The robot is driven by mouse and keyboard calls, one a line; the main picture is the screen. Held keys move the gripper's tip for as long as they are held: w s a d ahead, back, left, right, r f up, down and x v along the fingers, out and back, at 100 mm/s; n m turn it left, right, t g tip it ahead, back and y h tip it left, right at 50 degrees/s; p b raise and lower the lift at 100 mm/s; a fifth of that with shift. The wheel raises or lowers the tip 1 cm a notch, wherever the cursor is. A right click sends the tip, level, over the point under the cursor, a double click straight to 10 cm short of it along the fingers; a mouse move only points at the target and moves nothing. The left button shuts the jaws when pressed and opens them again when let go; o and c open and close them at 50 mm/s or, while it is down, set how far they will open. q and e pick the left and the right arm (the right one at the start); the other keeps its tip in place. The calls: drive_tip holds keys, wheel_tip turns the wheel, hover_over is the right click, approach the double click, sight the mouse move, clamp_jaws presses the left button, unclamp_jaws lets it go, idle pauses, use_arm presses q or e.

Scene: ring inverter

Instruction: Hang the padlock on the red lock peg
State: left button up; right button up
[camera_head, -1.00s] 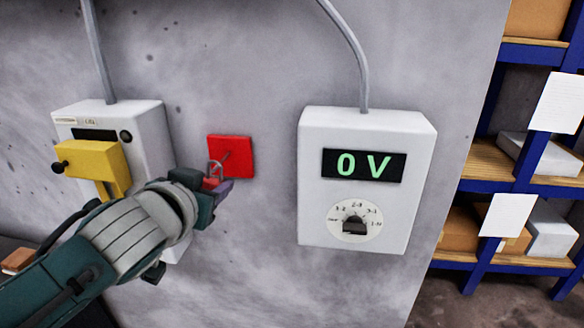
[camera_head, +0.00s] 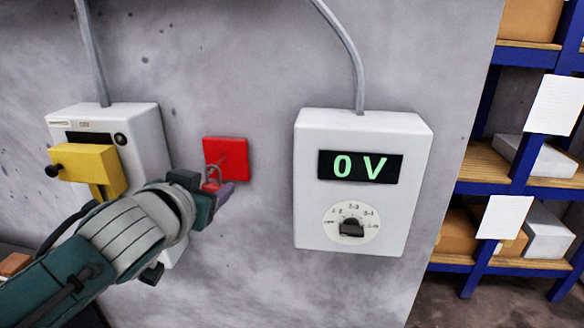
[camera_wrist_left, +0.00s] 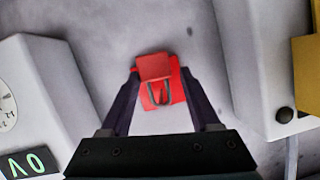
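A red square plate (camera_head: 232,154) is on the grey wall between the two white boxes. Its peg is hard to make out. The small padlock has a red body (camera_wrist_left: 153,67) and a grey shackle (camera_head: 213,171), which points up in the head view and overlaps the plate's lower left. My left gripper (camera_head: 222,191) is shut on the padlock body, with its dark fingers on either side in the wrist view. Whether the shackle is around the peg or only in front of it, I cannot tell. My right gripper is not in view.
A white box with a yellow handle (camera_head: 88,166) is on the left, close to my arm. A white box reading 0 V (camera_head: 310,225) with a dial (camera_head: 350,225) is on the right. Blue shelves (camera_head: 480,188) stand farther right. Bare wall lies below the plate.

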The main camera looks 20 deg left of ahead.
use_arm(q)
drive_tip(key=shift+o, duration=1.3)
drive_tip(key=s+d+f+m+g+h+p, duration=0.15)
drive_tip(key=s+d+g, duration=0.4)
drive_tip(key=s, duration=0.95)
drive_tip(key=s+d+m+g+h, duration=0.25)
drive_tip(key=s+d+g, duration=0.3)
drive_tip(key=s, duration=0.85)
wheel_tip(320, 180, up, 22)
drive_tip(key=n+t+p, duration=0.1)
drive_tip(key=p, duration=2)
drive_tip(key=shift+w+f+h+p, duration=0.15)
drive_tip(key=shift+w+h+p, duration=0.05)
drive_tip(key=shift+h+p, duration=0.15)
